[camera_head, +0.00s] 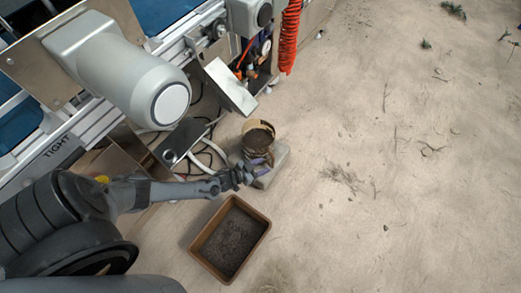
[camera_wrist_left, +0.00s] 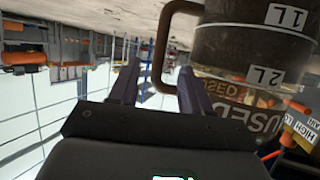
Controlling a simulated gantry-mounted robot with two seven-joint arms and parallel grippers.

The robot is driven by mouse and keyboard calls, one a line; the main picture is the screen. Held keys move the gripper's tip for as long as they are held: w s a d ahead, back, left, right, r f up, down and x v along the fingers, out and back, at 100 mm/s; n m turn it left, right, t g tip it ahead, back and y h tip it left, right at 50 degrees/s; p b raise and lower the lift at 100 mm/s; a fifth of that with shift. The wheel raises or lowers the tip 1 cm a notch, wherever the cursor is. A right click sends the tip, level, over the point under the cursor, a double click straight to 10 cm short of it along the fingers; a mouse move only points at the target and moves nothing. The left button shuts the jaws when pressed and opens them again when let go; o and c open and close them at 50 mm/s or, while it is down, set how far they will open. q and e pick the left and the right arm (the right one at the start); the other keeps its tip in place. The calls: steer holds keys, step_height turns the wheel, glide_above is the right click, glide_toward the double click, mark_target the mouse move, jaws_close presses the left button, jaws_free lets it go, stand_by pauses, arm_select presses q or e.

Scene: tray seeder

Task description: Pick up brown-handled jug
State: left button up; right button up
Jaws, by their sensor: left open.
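The jug (camera_head: 257,138) stands on a grey block, with a tan rim and dark contents seen from above. In the left wrist view the jug (camera_wrist_left: 235,45) is a dark cylinder with "1L" and "2L" labels, shown upside down. Its brown handle (camera_wrist_left: 161,48) reaches down in the picture between my left gripper's two fingers (camera_wrist_left: 158,82). The fingers are open and lie on either side of the handle. In the head view my left gripper (camera_head: 255,170) is beside the jug, close to it. Part of the jug's lower body is hidden. My right gripper is not in view.
The grey block (camera_head: 273,172) is under the jug. A brown tray (camera_head: 204,237) of dark soil sits on the sandy ground nearby. Machinery with a grey motor (camera_head: 125,75), hoses and a red coiled hose (camera_head: 289,38) stands at upper left. The ground at right is mostly clear.

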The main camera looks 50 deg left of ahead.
mark_target(273, 162)
arm_select(q)
steer(key=b+x, duration=0.4)
steer(key=x, duration=0.2)
steer(key=shift+f, duration=0.1)
steer(key=shift+w+d+b, duration=0.1)
steer(key=shift+w+b, duration=0.3)
steer(key=shift+s, duration=0.1)
steer(key=shift+c, duration=0.2)
jaws_close()
stand_by(0.8)
